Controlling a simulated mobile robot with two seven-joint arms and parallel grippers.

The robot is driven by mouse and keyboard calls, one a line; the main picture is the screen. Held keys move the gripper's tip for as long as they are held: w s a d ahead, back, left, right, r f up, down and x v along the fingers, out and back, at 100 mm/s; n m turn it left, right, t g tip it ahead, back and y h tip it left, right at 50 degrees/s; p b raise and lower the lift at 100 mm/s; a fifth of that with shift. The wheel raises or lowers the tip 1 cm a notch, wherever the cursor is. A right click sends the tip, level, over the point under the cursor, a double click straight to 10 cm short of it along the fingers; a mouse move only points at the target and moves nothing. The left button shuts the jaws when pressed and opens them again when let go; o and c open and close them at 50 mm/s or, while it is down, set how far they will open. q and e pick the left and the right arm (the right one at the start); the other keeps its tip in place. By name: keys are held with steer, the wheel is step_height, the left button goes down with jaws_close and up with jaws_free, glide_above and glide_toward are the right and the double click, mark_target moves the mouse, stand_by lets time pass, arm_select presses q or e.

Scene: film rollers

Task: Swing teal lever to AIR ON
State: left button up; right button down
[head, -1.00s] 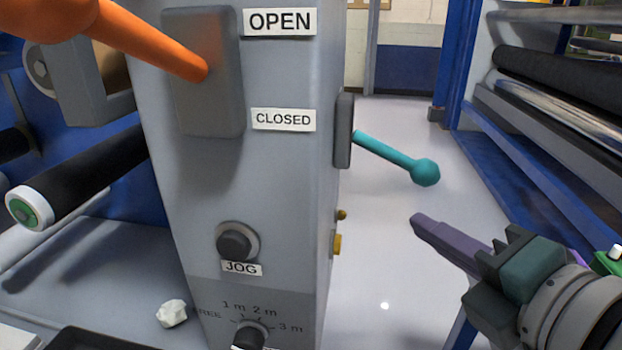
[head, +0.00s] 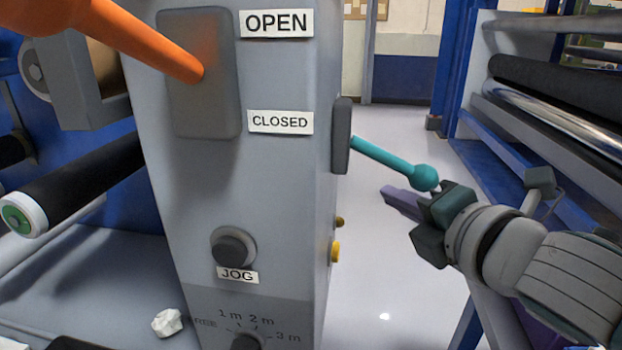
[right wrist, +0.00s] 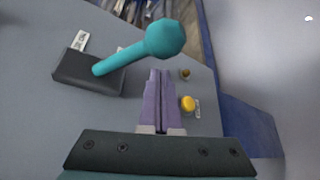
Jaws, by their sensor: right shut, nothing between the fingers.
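The teal lever (head: 395,162) sticks out from a dark plate (head: 342,136) on the right side of the grey column, sloping slightly down to a round knob. In the right wrist view the lever (right wrist: 130,56) crosses above the fingers, with its knob at upper middle. My right gripper (head: 394,196) is shut and empty, its purple fingers just below the knob in the head view. I cannot tell whether they touch it. In the right wrist view the closed fingers (right wrist: 158,92) point towards the column's side. A small label (right wrist: 79,40) beside the plate is unreadable. My left gripper is not in view.
The grey column (head: 285,180) carries an orange lever (head: 150,45), OPEN and CLOSED labels, a JOG button (head: 233,247) and a dial. A yellow button (head: 336,251) sits below the teal lever. Black rollers (head: 555,88) stand at right. Floor shows between.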

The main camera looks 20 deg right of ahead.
steer(key=shift+s+d+r, duration=0.25)
steer(key=shift+d+r, duration=0.15)
steer(key=shift+d, duration=0.3)
steer(key=shift+s+d+r+n+g+h+p, duration=0.2)
steer(key=shift+r+p, duration=0.25)
steer(key=shift+p, duration=0.65)
steer(key=shift+d+r+n+g+h+p, duration=0.1)
steer(key=shift+r+n+p, duration=0.25)
steer(key=shift+p, duration=0.75)
step_height(320, 180, up, 8)
steer(key=n+g+h+p, duration=0.3)
steer(key=n+p, duration=0.2)
steer(key=p, duration=1.4)
glide_above(419, 182)
steer(key=s, duration=0.1)
steer(key=shift+a+m, duration=0.15)
steer(key=shift+m, duration=0.1)
